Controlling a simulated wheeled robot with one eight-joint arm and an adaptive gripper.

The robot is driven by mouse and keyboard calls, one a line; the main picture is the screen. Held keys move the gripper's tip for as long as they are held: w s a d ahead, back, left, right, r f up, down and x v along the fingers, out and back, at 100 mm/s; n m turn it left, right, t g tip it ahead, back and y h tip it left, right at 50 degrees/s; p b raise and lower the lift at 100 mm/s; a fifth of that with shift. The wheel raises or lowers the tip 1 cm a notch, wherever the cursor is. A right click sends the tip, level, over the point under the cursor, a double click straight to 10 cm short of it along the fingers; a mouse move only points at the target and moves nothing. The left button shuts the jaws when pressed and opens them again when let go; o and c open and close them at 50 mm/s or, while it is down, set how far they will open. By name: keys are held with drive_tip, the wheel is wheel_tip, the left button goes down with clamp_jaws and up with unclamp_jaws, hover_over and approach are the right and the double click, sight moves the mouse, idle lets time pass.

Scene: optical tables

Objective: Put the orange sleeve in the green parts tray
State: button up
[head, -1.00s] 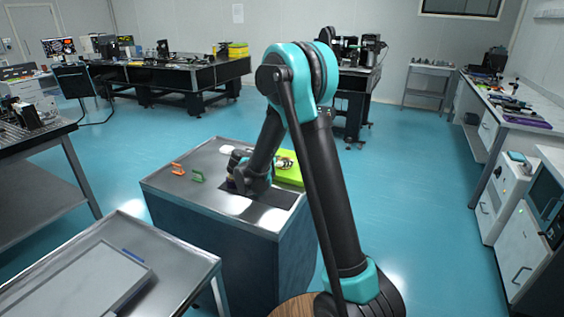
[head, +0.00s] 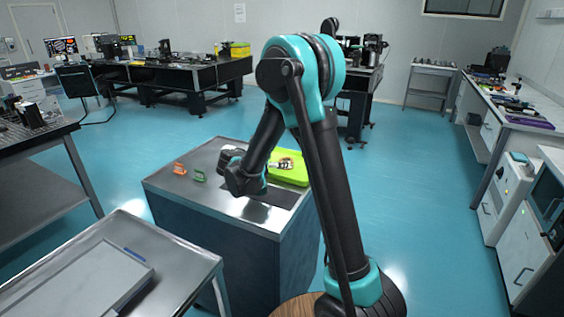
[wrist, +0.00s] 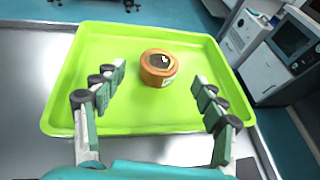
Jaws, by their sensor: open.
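The orange sleeve (wrist: 158,66) is a short ring with a dark opening, upright on the floor of the green parts tray (wrist: 95,45). My gripper (wrist: 161,91) is open, its fingers spread to the left and right of the sleeve's near side with clear gaps. The sleeve shows in full in the wrist view.
On the cabinet top (head: 215,207), a small orange item (head: 179,168) and a small green item (head: 199,175) stand left of my arm. A dark mat (head: 275,193) lies in front of the tray. Another metal table (head: 180,255) is at the front left.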

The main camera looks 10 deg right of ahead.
drive_tip(key=v, duration=0.6)
drive_tip(key=shift+s+a+r, duration=0.15)
drive_tip(key=shift+s+a, duration=0.05)
